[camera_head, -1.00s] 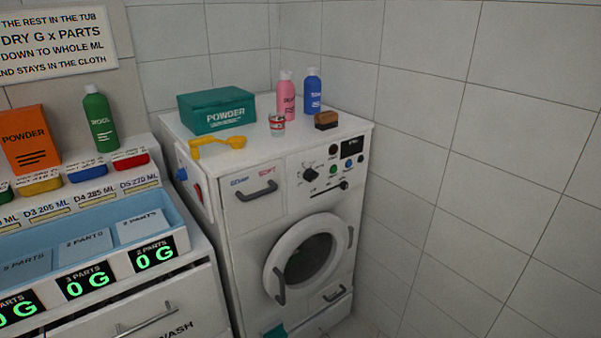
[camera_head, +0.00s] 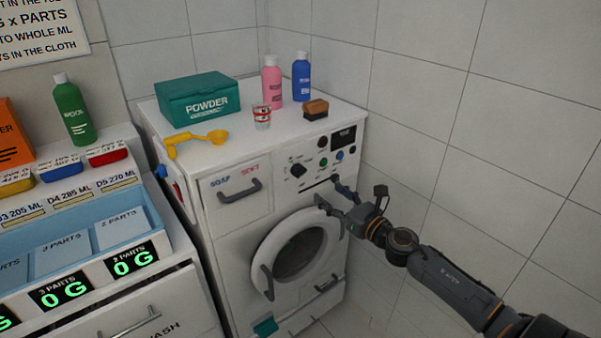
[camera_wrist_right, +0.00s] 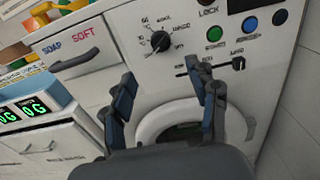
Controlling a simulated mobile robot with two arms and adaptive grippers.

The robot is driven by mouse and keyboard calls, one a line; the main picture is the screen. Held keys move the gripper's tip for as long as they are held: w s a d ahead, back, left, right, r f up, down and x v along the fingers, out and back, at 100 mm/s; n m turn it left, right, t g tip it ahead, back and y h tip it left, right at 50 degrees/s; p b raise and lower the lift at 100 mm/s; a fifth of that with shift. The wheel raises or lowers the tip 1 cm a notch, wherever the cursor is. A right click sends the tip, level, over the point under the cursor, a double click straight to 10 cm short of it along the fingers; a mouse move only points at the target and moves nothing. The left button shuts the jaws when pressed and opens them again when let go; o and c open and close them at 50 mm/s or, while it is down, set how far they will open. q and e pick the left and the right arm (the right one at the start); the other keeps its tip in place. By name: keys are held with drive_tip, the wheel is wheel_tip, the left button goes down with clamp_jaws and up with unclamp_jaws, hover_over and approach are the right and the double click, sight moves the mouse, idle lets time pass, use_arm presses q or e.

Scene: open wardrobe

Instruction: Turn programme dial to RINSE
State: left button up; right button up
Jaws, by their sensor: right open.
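The programme dial (camera_head: 297,170) is a black knob on the upper front panel of the white washing machine (camera_head: 235,225). In the right wrist view the dial (camera_wrist_right: 160,41) has printed labels around it, too small to read surely. My right gripper (camera_head: 328,192) is open and empty in front of the panel, below and right of the dial. In the right wrist view its two fingers (camera_wrist_right: 163,92) stand apart, with the dial above and between them; they appear clear of it. My left gripper is not in view.
A slider (camera_wrist_right: 238,63) and coloured buttons (camera_wrist_right: 214,34) lie right of the dial. The drawer handle (camera_head: 240,192) sticks out at its left, the round door (camera_head: 300,245) below.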

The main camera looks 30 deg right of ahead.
sight(303, 174)
drive_tip(key=w, duration=0.4)
drive_tip(key=w+p, duration=0.1)
drive_tip(key=w, duration=0.3)
drive_tip(key=w+a, duration=0.1)
drive_tip(key=w, duration=0.3)
drive_tip(key=shift+w+f, duration=0.1)
drive_tip(key=c, duration=1.2)
